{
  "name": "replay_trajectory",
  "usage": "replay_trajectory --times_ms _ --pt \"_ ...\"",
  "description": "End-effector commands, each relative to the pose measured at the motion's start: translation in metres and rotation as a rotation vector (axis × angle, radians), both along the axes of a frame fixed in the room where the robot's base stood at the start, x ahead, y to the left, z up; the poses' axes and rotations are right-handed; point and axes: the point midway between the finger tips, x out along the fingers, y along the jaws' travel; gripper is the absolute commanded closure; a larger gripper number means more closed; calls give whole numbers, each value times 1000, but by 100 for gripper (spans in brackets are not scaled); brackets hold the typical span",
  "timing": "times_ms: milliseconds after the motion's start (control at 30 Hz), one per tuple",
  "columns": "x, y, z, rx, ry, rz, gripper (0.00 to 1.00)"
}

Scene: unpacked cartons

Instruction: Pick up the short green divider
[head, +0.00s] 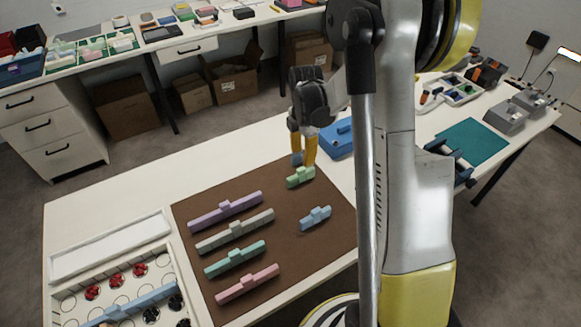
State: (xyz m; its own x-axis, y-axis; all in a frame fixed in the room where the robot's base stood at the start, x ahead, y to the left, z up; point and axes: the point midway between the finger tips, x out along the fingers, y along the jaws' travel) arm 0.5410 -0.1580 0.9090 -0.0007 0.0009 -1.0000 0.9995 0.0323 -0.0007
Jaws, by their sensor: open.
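The short green divider (300,178) is a light green bar with a raised middle block. It lies near the far right corner of the brown mat (290,262). My gripper (303,161) points down just above and behind it, with yellow fingers and a blue-grey tip. The fingers are open, and I see nothing held between them. The tips are close to the divider's top; whether they touch it I cannot tell from this view.
A short blue divider (315,218) lies nearer on the mat. Long purple (225,211), grey-green (235,231), teal (235,259) and pink (247,284) dividers lie to the left. A blue box (338,138) stands behind right of my gripper. A tray with red and black discs sits front left.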

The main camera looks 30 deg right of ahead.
Motion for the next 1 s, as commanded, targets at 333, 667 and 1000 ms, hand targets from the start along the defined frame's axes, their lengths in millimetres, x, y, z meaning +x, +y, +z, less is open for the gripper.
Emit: replay_trajectory --times_ms 333,667,1000 --pt "0 0 -52 0 1 3 60" --pt "-1 4 -92 0 0 3 60" --pt "-1 3 -106 0 0 2 60"
